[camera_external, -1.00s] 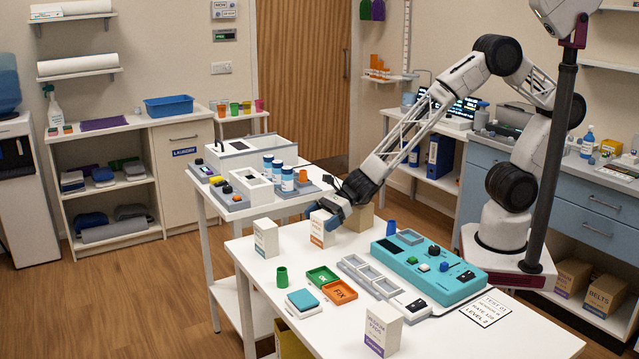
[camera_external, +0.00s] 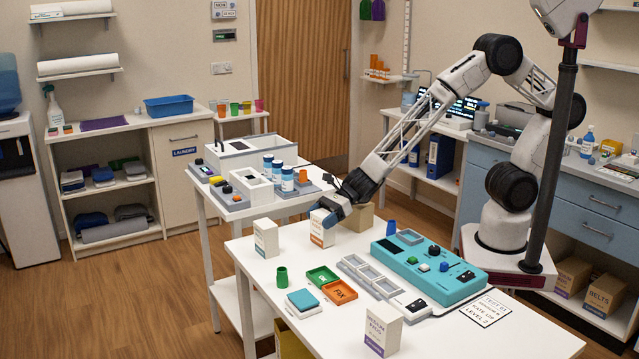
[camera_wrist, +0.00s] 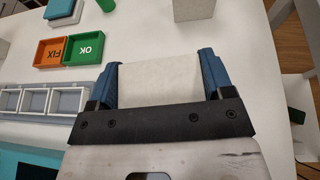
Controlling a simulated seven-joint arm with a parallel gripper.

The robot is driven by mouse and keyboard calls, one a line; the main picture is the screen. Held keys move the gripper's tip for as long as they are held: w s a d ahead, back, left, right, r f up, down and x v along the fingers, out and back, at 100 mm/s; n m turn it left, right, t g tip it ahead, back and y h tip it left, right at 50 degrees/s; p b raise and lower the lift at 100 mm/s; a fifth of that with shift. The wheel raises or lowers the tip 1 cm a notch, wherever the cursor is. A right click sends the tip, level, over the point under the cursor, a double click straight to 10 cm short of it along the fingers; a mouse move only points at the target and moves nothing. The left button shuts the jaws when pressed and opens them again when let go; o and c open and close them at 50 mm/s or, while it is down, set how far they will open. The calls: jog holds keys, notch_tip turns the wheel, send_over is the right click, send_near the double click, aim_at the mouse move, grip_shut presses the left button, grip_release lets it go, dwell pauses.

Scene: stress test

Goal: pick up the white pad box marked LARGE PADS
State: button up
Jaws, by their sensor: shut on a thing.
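A white box with orange print (camera_external: 321,230) stands upright near the far edge of the white table, at its middle. My gripper (camera_external: 333,211) is at the top of this box, shut on it. In the wrist view the pale box top (camera_wrist: 160,79) fills the space between my two blue fingers (camera_wrist: 161,76). The box's print is too small to read for certain. I cannot tell whether its base touches the table. Another white box (camera_external: 266,238) stands to the left, its print unreadable. A white box with purple print (camera_external: 382,330) stands at the front and seems to read MEDIUM PADS.
A brown box (camera_external: 360,217) stands close behind my gripper. A grey divided tray (camera_external: 368,274) and a teal panel (camera_external: 430,270) lie to the right. A green OK tray (camera_external: 322,276), an orange FIX tray (camera_external: 340,292) and a green cup (camera_external: 282,277) are in front.

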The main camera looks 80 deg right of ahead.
notch_tip(320, 180, up, 10)
jog(key=shift+f, duration=0.15)
dwell(0.4)
dwell(0.7)
